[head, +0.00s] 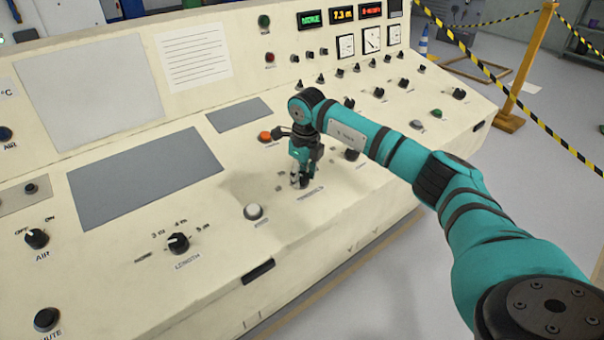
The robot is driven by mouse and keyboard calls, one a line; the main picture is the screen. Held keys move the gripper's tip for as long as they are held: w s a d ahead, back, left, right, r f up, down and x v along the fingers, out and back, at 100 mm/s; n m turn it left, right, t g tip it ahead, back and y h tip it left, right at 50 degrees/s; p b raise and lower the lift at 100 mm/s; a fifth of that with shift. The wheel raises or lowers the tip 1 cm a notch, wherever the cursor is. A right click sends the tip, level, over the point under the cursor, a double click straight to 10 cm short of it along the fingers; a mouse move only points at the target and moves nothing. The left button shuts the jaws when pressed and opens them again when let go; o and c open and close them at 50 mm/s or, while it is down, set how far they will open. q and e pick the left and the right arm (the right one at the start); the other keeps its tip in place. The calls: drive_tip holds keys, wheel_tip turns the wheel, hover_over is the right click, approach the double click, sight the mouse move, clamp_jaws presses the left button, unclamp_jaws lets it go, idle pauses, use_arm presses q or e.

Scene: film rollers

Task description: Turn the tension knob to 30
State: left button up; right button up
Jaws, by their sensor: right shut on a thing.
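My right gripper (300,181) points down at the sloping front panel of the cream console (225,205). It is shut on the tension knob, just above a label that seems to read TENSION. The gripper's fingers hide most of the knob, so its pointer and the number it stands at cannot be read. My right arm comes in from the lower right and reaches across the panel. My left gripper is not in view.
A white button (253,211) and the LENGTH knob (178,243) lie left of my right gripper. An orange-red button (265,137) is just behind it. Several knobs and lit displays (343,15) line the back. Striped tape (470,55) fences the right side.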

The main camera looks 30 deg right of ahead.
sight(309, 178)
drive_tip(key=m+p, duration=0.1)
drive_tip(key=m, duration=0.4)
drive_tip(key=shift+d+r+y, duration=0.1)
drive_tip(key=shift+y, duration=0.2)
drive_tip(key=m+p, duration=0.1)
drive_tip(key=m, duration=0.4)
drive_tip(key=shift+m, duration=0.4)
drive_tip(key=o, duration=1.2)
drive_tip(key=r, duration=0.4)
drive_tip(key=s+r, duration=0.1)
drive_tip(key=r, duration=0.2)
drive_tip(key=d+r, duration=0.1)
drive_tip(key=r, duration=0.3)
drive_tip(key=shift+s+r, duration=0.35)
